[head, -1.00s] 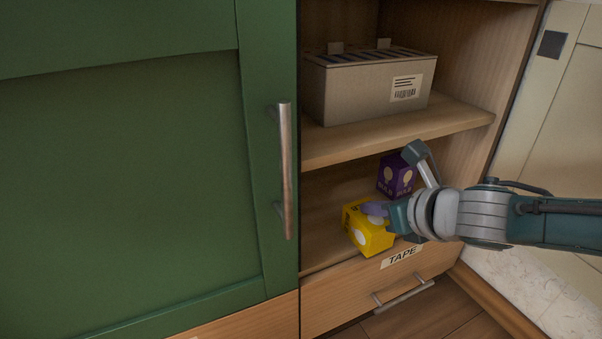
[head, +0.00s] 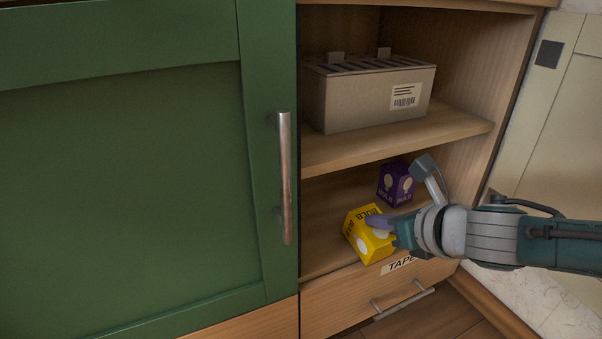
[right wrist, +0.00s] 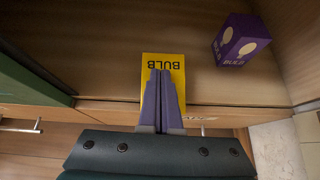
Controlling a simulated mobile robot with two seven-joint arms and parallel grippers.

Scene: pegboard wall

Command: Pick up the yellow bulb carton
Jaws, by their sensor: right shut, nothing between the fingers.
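The yellow bulb carton (head: 358,228) sits on the lower shelf near its front edge and looks tilted or turned in the head view. My right gripper (head: 374,221) is at the carton, with its purple fingers in front of part of its upper side. In the right wrist view the fingers (right wrist: 160,72) are shut together, with nothing between them, and overlap the middle of the yellow carton (right wrist: 149,85), below its BULB lettering. Whether they touch it I cannot tell. My left gripper is not in view.
A purple bulb carton (head: 395,182) stands behind on the same shelf, also in the right wrist view (right wrist: 240,40). A cardboard box (head: 355,100) sits on the upper shelf. A green door (head: 130,180) is at left, and a drawer labelled TAPE (head: 345,305) lies below.

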